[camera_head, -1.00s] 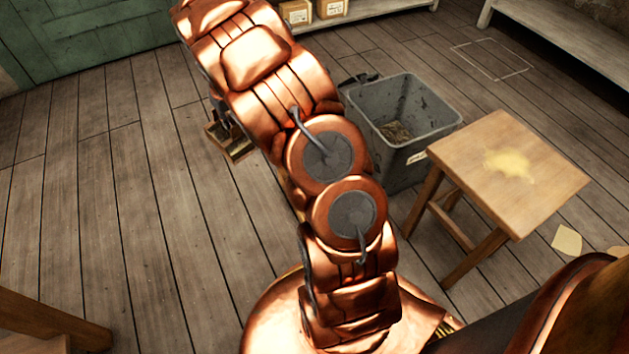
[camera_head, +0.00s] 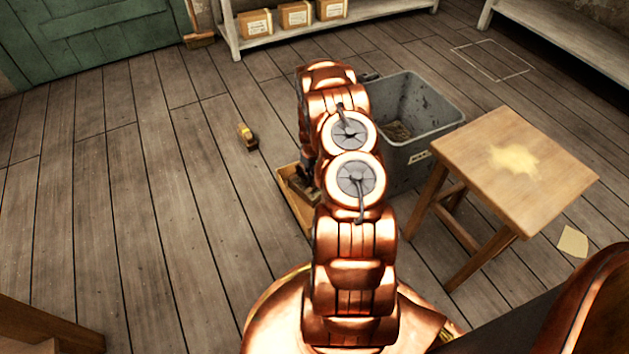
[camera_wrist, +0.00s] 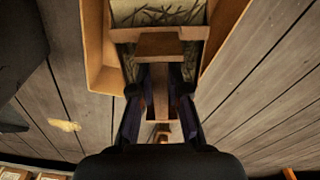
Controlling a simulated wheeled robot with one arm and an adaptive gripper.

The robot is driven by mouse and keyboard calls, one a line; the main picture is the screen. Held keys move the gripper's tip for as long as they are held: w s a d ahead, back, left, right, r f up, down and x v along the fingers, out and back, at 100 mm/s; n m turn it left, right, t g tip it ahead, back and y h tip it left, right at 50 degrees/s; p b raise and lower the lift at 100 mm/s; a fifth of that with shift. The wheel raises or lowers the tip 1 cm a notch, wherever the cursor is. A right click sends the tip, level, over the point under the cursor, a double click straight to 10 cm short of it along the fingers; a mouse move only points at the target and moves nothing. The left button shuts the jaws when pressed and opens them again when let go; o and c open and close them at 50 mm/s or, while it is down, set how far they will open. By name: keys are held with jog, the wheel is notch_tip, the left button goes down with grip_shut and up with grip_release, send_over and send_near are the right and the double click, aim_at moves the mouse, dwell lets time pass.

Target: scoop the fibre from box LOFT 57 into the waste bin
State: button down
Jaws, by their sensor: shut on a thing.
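An open tan wooden box (camera_head: 297,217) stands on the floor left of the grey waste bin (camera_head: 437,140); no label on it is readable. In the wrist view, its walls (camera_wrist: 97,50) flank my gripper (camera_wrist: 160,108). My gripper is shut on a brown wooden handle (camera_wrist: 158,80), apparently the scoop's. A wooden block (camera_wrist: 160,45) and a pale surface with dark strands, seemingly fibre (camera_wrist: 155,12), lie beyond the fingers. I cannot tell whether the scoop touches the box's contents. My arm hides most of the gripper in the head view. Some dark fibre (camera_head: 398,131) shows inside the bin.
A wooden stool (camera_head: 550,185) with a pale yellow patch stands right of the bin. Cartons (camera_head: 294,16) sit on a low shelf behind. The left floor is mostly clear.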

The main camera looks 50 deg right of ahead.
jog(key=f, duration=0.2)
jog(key=s+f, duration=0.1)
jog(key=shift+s+d+b, duration=0.1)
jog(key=shift+d+b, duration=0.15)
jog(key=shift+b, duration=0.05)
jog(key=shift+g, duration=0.4)
jog(key=shift+w+r+b, duration=0.15)
jog(key=shift+r, duration=2.8)
jog(key=shift+w+r+b, duration=0.1)
jog(key=shift+r+b, duration=0.05)
jog(key=shift+r, duration=2.75)
